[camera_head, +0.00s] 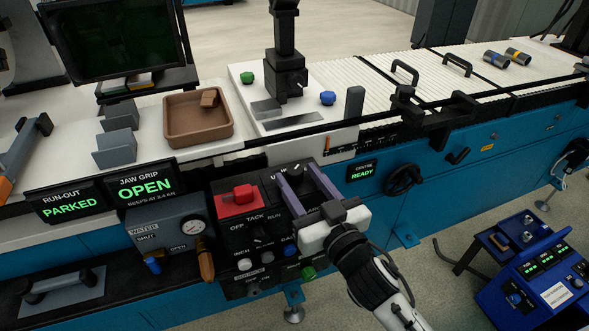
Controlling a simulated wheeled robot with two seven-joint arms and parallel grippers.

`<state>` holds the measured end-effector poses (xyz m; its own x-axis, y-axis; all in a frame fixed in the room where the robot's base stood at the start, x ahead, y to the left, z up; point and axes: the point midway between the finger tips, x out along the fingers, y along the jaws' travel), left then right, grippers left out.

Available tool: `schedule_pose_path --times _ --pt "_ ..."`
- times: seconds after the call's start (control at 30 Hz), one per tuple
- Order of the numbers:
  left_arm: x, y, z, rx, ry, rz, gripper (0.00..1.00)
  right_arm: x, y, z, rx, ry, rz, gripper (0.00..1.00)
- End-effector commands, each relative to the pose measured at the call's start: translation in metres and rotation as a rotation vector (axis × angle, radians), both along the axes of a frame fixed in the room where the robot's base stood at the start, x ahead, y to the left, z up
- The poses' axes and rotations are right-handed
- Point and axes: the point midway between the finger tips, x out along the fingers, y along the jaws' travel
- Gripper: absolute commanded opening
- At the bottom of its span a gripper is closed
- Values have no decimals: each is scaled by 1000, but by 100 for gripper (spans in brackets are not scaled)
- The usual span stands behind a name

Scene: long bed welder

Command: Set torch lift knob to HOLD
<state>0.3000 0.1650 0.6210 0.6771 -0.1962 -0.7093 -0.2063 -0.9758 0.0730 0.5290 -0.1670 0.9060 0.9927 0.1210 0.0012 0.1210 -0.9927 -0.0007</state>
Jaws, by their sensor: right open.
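My left gripper is not in view.
Push buttons (244,265) sit low on the panel. Displays read JAW GRIP OPEN (146,185) and RUN-OUT PARKED (69,204). A handwheel (403,179) is to the right. A brown tray (170,140) lies behind.

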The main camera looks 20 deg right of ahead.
Motion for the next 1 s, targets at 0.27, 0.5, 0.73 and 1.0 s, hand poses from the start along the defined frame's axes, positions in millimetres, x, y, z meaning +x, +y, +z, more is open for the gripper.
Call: schedule_pose_path --times 0.27,0.5,0.73,1.0 --pt "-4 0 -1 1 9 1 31 26 3 0 -1 1 0 46" --pt "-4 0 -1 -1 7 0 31 28 3 -1 -1 2 0 46" --pt "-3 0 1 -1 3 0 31 27 3 -1 -1 2 0 14" --pt "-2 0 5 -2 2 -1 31 27 3 1 -2 2 14 5"
